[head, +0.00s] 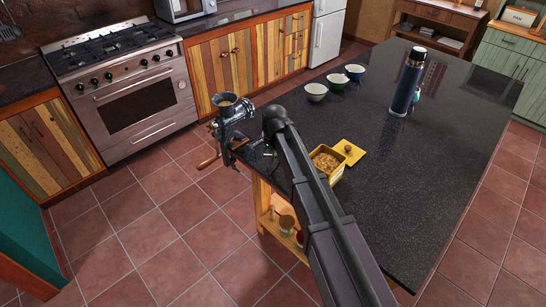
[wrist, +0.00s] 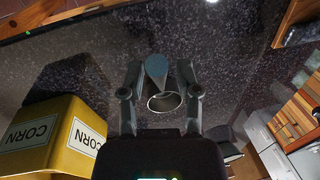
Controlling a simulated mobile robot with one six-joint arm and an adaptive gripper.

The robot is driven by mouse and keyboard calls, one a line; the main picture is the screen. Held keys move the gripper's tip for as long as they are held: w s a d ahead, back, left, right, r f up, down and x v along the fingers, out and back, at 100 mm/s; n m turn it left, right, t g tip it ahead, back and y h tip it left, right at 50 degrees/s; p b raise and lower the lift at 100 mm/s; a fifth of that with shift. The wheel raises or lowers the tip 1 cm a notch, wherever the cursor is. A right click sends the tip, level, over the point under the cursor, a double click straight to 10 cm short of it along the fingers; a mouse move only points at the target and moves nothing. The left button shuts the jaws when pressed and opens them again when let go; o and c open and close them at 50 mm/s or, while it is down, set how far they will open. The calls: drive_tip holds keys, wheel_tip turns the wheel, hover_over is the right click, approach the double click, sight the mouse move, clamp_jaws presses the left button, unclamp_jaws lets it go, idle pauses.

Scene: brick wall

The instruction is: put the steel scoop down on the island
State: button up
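The steel scoop (wrist: 163,102) shows in the wrist view as a grey cone-like piece with a round rim, between my fingers. My gripper (wrist: 159,70) is part closed around it and appears to hold it. The exact contact of the fingertips is hard to see. In the head view my gripper (head: 276,117) is over the near left end of the dark speckled island (head: 440,150), and my arm hides the scoop. The island top also shows behind the fingers in the wrist view (wrist: 85,50).
A yellow corn tin (head: 338,176) stands close beside my arm, its knobbed lid (head: 355,155) next to it. A metal grinder (head: 233,112) is clamped at the left edge. Three bowls (head: 316,92) and a blue flask (head: 405,85) stand farther back. The right part is clear.

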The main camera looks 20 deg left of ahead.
drive_tip(key=shift+r, duration=0.2)
wheel_tip(320, 180, up, 12)
drive_tip(key=s+d+p, duration=0.1)
drive_tip(key=p, duration=1.1)
drive_tip(key=shift+d, duration=0.3)
drive_tip(key=shift+w+f, duration=0.1)
idle(0.7)
drive_tip(key=shift+d, duration=0.1)
drive_tip(key=d+n+h, duration=0.1)
drive_tip(key=d+n, duration=0.2)
drive_tip(key=d, duration=2.1)
drive_tip(key=s+d+n, duration=0.1)
drive_tip(key=s+d, duration=0.2)
drive_tip(key=d, duration=0.4)
drive_tip(key=s+d+n, duration=0.1)
drive_tip(key=s+d, duration=0.2)
drive_tip(key=d, duration=0.4)
drive_tip(key=s+d+g, duration=0.1)
drive_tip(key=s+d, duration=0.2)
drive_tip(key=d, duration=0.5)
drive_tip(key=shift+f+n+h, duration=0.15)
drive_tip(key=shift+n+h, duration=0.15)
drive_tip(key=shift+n, duration=0.1)
